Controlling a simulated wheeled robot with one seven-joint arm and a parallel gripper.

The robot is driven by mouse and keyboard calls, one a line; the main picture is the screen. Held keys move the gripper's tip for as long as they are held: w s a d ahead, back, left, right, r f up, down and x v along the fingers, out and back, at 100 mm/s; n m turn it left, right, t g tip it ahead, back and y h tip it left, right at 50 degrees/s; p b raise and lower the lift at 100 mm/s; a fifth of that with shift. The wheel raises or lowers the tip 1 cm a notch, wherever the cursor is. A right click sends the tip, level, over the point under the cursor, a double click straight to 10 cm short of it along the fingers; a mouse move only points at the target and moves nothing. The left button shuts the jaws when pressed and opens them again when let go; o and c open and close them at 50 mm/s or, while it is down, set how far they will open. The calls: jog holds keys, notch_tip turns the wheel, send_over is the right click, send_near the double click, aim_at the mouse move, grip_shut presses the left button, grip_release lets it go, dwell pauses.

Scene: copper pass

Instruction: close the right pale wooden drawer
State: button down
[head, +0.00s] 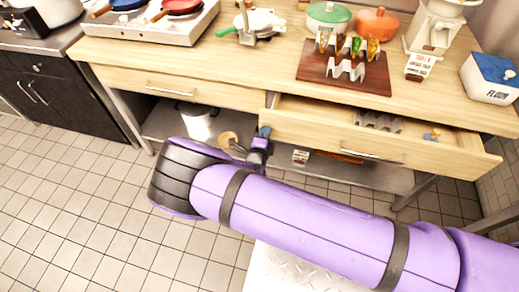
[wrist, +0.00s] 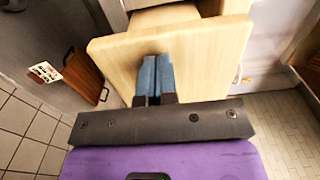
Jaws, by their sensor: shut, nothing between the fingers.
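The right pale wooden drawer (head: 410,153) stands open under the counter, its front panel pulled out and a metal handle on its face. My gripper (head: 263,134) is at the left end of this drawer front. In the wrist view, my gripper's blue fingers (wrist: 155,75) are shut together with nothing between them, in front of the pale drawer panel (wrist: 205,62). I cannot tell if the fingertips touch the panel.
The left drawer (head: 180,88) sits flush. The counter (head: 255,65) holds a taco rack on a brown board (head: 345,75), pots, a grinder and a flour box (head: 490,78). A lower shelf (head: 375,178) holds a pot (head: 200,125) and small items. Tiled floor at left is clear.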

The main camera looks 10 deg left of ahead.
aim_at(273, 106)
jog(key=w, duration=1.2)
jog(key=shift+w+r, duration=0.15)
jog(key=shift+w, duration=0.25)
jog(key=shift+w+r, duration=0.1)
